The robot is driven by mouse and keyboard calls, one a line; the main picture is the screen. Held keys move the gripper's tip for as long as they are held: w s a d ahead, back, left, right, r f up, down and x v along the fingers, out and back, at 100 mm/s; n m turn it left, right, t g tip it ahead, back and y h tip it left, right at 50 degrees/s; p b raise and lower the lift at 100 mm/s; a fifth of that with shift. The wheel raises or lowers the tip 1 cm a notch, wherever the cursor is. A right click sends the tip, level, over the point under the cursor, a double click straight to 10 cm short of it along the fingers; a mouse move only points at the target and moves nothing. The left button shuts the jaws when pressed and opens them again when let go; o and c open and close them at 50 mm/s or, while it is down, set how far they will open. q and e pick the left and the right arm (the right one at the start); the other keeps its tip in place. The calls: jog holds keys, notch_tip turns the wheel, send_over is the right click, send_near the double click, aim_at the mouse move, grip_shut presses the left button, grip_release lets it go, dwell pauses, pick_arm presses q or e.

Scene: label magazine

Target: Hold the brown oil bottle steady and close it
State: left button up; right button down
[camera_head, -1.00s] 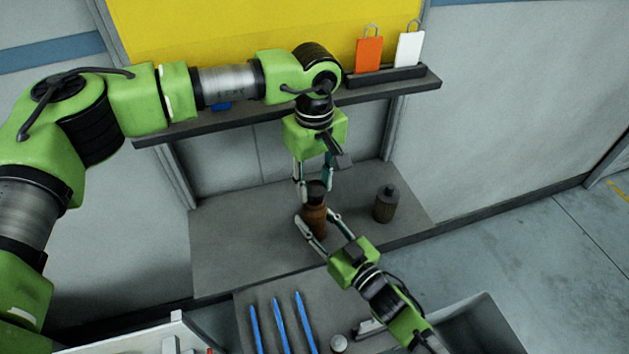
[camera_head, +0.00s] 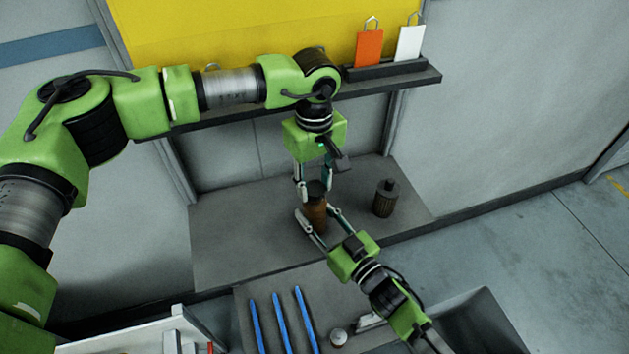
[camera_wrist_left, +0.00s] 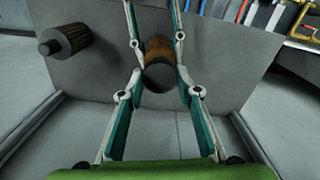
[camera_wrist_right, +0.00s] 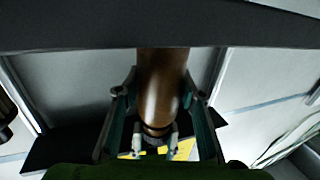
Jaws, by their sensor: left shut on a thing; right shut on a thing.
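The brown oil bottle (camera_head: 316,216) stands upright on the grey bench, with a dark cap (camera_head: 315,188) at its top. My right gripper (camera_head: 318,219) reaches in from the lower right, its fingers shut on the bottle's body. In the right wrist view the brown body (camera_wrist_right: 161,82) is between its fingers. My left gripper (camera_head: 314,190) points down from above, its fingers shut on the cap. In the left wrist view the dark cap (camera_wrist_left: 158,76) is between the fingers, with the brown body beyond. Whether the cap is fully seated is hidden by the fingers.
A dark ribbed bottle (camera_head: 385,199) stands on the bench (camera_head: 240,240) to the right. A shelf (camera_head: 400,78) with orange and white tags is behind, close to my left arm. Blue tools (camera_head: 279,322) and a small round part (camera_head: 338,337) lie in front.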

pick_arm(q)
jog(key=shift+f, duration=0.45)
jog(key=m, duration=0.6)
jog(key=shift+m, duration=0.3)
jog(key=m, duration=0.9)
jog(key=shift+m, duration=0.3)
jog(key=o, duration=0.7)
